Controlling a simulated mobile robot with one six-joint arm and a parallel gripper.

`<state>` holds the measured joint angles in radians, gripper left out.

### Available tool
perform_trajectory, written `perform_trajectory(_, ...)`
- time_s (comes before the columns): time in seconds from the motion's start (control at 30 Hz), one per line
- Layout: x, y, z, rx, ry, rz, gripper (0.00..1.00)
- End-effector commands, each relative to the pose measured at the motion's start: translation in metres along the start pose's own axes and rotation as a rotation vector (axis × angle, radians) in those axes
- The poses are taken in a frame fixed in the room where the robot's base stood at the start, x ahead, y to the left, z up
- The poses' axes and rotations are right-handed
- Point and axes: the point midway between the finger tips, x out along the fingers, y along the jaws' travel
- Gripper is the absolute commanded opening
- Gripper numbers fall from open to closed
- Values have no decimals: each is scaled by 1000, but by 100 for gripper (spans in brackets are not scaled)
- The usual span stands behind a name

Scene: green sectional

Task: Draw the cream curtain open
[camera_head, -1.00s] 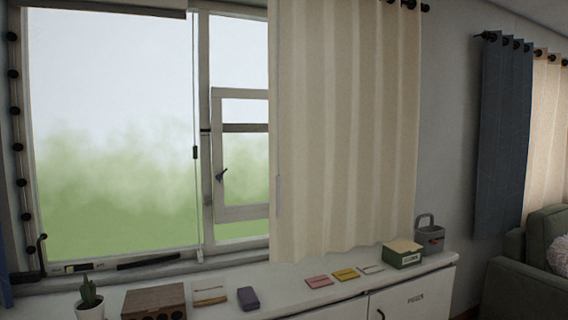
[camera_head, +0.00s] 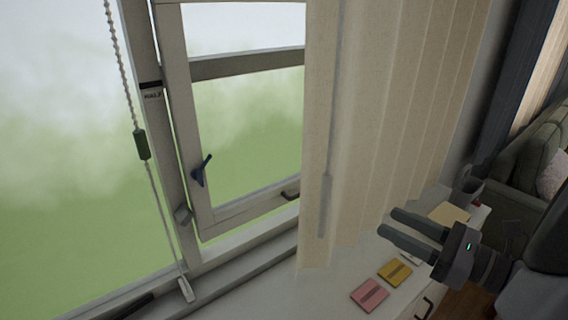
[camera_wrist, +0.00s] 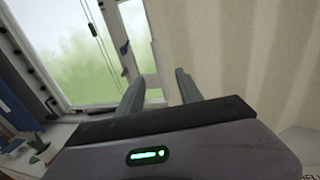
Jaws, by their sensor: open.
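The cream curtain (camera_head: 390,120) hangs in vertical folds over the right part of the window. A thin grey wand (camera_head: 326,190) hangs down near its left edge. My gripper (camera_head: 386,222) is in front of the curtain's lower part, at the right, with its two dark fingers apart and pointing left. I see nothing between them. In the wrist view, the fingers of my gripper (camera_wrist: 158,82) are spread, with the curtain (camera_wrist: 240,50) filling the right side. Whether the fingers touch the cloth I cannot tell.
A white cabinet top (camera_head: 335,290) runs below the window, with a pink packet (camera_head: 370,294) and a yellow packet (camera_head: 395,272) on it. A small casement (camera_head: 245,110) with a blue handle is left of the curtain. A beaded cord (camera_head: 125,75) hangs further left. A green sofa (camera_head: 535,150) stands right.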

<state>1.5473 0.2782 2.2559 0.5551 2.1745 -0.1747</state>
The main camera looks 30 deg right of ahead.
Motion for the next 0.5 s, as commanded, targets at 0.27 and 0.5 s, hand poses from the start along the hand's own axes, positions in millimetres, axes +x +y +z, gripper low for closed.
perform_trajectory(0.27, 57, 2, -2, -1, 1, 8, 43)
perform_trajectory(0.5, 121, 3, -2, -1, 2, 8, 43)
